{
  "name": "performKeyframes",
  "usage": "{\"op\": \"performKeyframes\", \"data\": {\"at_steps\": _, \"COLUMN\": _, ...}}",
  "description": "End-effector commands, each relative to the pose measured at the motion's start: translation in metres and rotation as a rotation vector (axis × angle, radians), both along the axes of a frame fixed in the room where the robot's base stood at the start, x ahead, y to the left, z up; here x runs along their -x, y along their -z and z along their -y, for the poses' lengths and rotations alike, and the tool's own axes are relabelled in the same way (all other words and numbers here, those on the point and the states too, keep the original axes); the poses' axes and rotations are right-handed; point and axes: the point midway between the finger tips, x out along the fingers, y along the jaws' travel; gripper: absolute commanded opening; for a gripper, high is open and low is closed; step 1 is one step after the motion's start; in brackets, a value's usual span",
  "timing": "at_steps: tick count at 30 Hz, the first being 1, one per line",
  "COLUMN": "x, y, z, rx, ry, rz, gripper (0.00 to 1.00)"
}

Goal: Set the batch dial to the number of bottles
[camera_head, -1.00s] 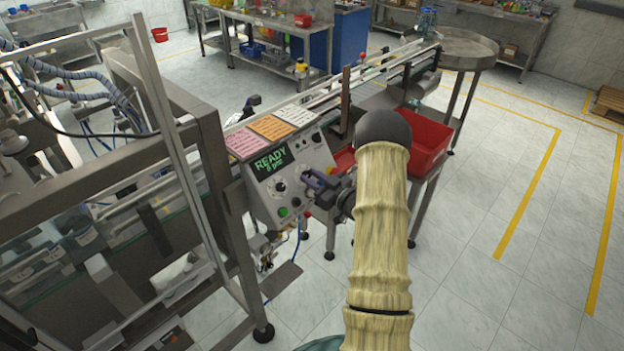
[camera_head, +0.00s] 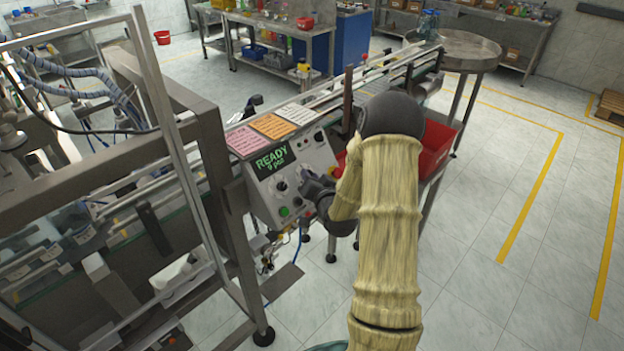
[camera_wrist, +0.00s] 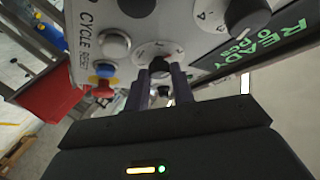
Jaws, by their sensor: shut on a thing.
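The control panel (camera_head: 268,200) is grey and slanted, with a green-lettered READY display (camera_head: 271,160). In the wrist view, my gripper (camera_wrist: 161,76) has its two dark fingers around a dark round knob (camera_wrist: 159,66) on a pale numbered scale. A second dark dial (camera_wrist: 246,14), with numbers around it, sits next to the display (camera_wrist: 260,45) and is apart from the fingers. In the head view my gripper (camera_head: 306,183) reaches the panel from the right and hides the held knob. Bluish clear bottles (camera_head: 428,23) stand at the far round table; their number is unclear.
A green button (camera_head: 284,211) is low on the panel. A red bin (camera_head: 437,150) stands behind my arm.

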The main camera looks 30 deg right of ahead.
Motion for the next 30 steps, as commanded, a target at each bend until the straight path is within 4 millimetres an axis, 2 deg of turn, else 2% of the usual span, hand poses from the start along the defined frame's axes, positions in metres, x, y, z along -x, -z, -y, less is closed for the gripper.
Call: {"op": "performKeyframes", "data": {"at_steps": 30, "x": -0.004, "y": -0.009, "z": -0.005, "rx": -0.725, "ry": 0.543, "rz": -0.272, "gripper": 0.01}}
